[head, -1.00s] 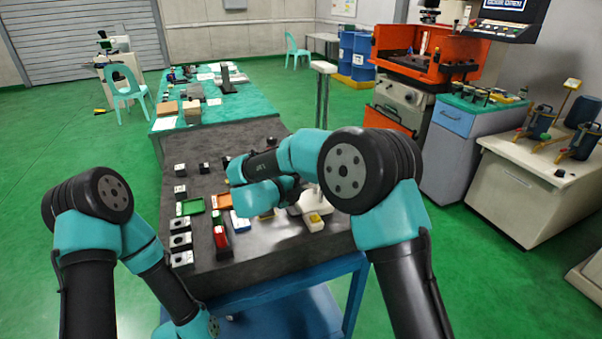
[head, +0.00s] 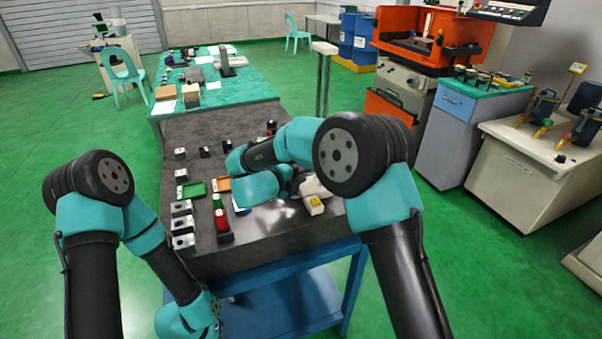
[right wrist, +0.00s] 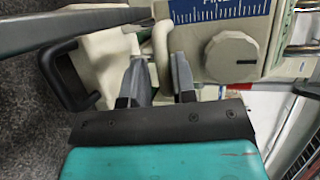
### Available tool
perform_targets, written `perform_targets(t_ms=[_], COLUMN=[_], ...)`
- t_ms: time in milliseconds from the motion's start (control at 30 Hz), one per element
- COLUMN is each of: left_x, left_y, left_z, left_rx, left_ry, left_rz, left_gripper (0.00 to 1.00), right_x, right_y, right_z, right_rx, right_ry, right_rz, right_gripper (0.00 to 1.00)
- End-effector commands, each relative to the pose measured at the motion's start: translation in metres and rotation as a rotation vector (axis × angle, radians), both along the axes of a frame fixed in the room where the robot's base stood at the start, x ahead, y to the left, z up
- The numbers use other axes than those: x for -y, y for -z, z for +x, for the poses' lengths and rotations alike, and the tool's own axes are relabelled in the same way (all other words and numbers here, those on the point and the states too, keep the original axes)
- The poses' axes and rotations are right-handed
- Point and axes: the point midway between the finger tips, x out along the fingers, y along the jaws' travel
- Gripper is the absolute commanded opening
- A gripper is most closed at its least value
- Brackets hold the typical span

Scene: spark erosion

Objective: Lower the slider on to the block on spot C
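In the right wrist view, my right gripper (right wrist: 160,62) has its two grey fingers on either side of a cream upright lever (right wrist: 161,38). I cannot tell whether they press on it. Beside the lever is a cream body with a round knob (right wrist: 230,57) and a blue scale strip (right wrist: 222,10). I cannot tell which part is the slider. In the head view my right forearm hides the right fingers and part of the bench. Small dark blocks with pale tops, such as this one (head: 182,225), stand along the bench's left side. Spot C's marking is not readable. My left gripper is out of view.
The dark bench top (head: 250,238) also carries a green tray (head: 194,188), an orange tray (head: 222,184), a red-and-green item (head: 219,215) and a cream item with a yellow top (head: 315,203). A pale-topped post (head: 324,47) rises behind my right arm.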

Motion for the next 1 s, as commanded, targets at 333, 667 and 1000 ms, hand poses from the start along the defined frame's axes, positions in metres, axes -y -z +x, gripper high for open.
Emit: perform_targets(t_ms=[333, 667, 1000], left_x=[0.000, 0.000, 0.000], left_y=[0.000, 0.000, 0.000], left_z=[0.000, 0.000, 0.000], left_rx=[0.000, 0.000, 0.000], left_ry=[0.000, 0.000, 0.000], left_rz=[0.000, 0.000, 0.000], left_gripper=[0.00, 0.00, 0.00], right_x=[-0.041, -0.087, -0.121], right_y=[-0.011, -0.024, -0.034], right_z=[-0.035, -0.076, -0.107], right_rx=[-0.001, 0.000, -0.001], right_ry=[-0.004, -0.005, -0.003], right_rz=[0.000, 0.000, 0.000], right_gripper=[0.23, 0.23, 0.23])
